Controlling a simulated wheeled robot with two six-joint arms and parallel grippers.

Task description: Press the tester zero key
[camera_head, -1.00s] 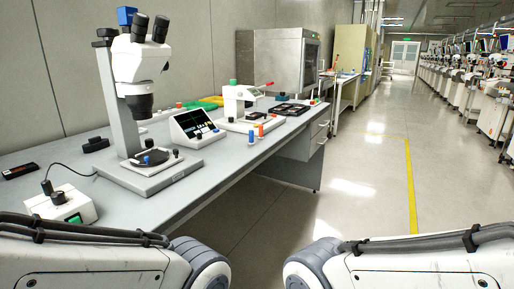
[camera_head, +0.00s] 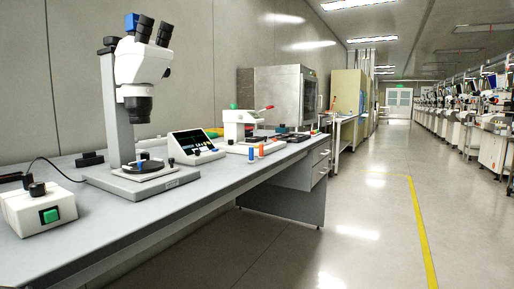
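The tester is most likely the small console (camera_head: 194,146) with a dark, sloped screen on the grey bench, right of the microscope. Small keys or knobs show along its front edge, but they are too small to tell which is the zero key. A white bench unit with a lever (camera_head: 240,122) stands just behind and to the right of the console. Neither of my grippers is in the picture.
A microscope (camera_head: 140,75) stands on the grey bench (camera_head: 215,185), left of the console. A white box with a green button (camera_head: 42,208) sits at the near left. Blue and orange small bottles stand by the bench's front edge. Open floor (camera_head: 350,235) lies to the right.

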